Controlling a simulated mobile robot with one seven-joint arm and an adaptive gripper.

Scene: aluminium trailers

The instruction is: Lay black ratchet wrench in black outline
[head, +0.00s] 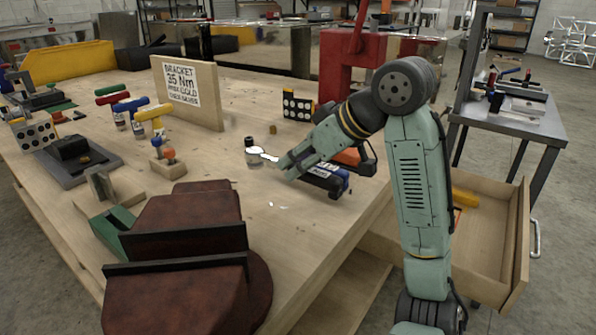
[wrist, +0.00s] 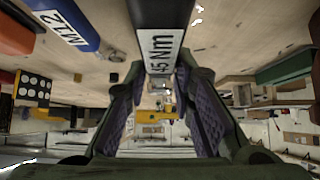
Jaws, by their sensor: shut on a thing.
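My gripper (head: 287,165) is low over the right part of the wooden workbench. In the wrist view my gripper (wrist: 162,82) has its two purple-padded fingers on either side of a black handle, the black ratchet wrench (wrist: 160,14), and is shut on it. A white label ending in "5 Nm" faces the camera. The handle runs out of the top of the wrist view, so its far end is hidden. I cannot make out a black outline in either view.
A blue tool marked M12 (wrist: 62,22) lies close beside the wrench. A red press (head: 345,75) stands behind. A wooden sign (head: 188,92) stands mid-bench. An open drawer (head: 515,235) juts out at right.

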